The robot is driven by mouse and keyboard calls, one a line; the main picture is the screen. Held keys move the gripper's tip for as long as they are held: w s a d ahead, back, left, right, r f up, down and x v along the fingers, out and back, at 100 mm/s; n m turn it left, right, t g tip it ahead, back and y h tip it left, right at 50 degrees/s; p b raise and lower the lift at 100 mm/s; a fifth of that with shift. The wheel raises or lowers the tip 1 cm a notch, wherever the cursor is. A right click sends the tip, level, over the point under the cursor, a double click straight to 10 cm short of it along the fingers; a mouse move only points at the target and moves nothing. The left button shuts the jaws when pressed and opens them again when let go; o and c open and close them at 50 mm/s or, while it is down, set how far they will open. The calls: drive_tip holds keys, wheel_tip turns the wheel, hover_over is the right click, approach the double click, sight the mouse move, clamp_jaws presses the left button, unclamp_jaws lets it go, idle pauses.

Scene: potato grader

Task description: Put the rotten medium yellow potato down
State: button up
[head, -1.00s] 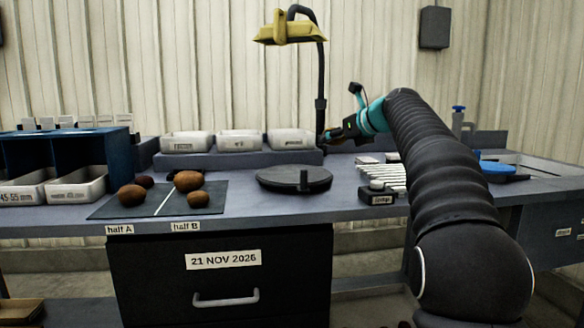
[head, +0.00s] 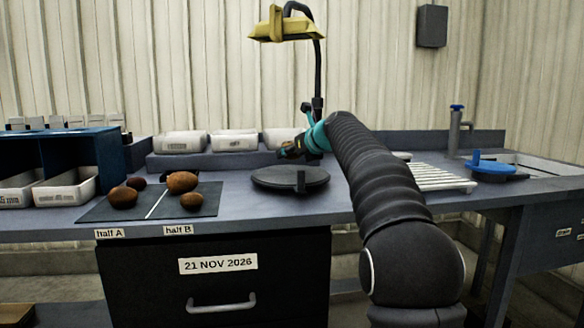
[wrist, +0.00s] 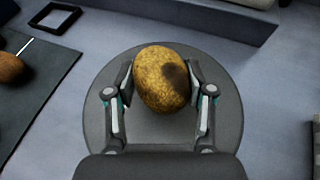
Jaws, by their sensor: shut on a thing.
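My gripper (wrist: 160,92) is shut on a yellow potato (wrist: 158,80) with a dark brown patch on its right side. In the wrist view the potato sits between both fingers, over a round dark disc (wrist: 220,128). I cannot tell whether the potato touches the disc. In the head view my gripper (head: 289,150) is above the back part of the disc (head: 283,177); the potato is hard to make out there.
A dark mat (head: 97,212) with several brown potatoes lies left of the disc, marked half A and half B. White bins (head: 235,143) stand behind on a raised ledge. A slatted rack (head: 432,178) and blue-lidded item (head: 490,166) are to the right.

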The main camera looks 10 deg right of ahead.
sight(291, 174)
drive_tip(key=shift+f+b, duration=0.75)
drive_tip(key=shift+f, duration=1.2)
drive_tip(key=shift+f, duration=0.1)
drive_tip(key=o, duration=1.2)
drive_tip(key=v, duration=1.2)
drive_tip(key=shift+b, duration=0.35)
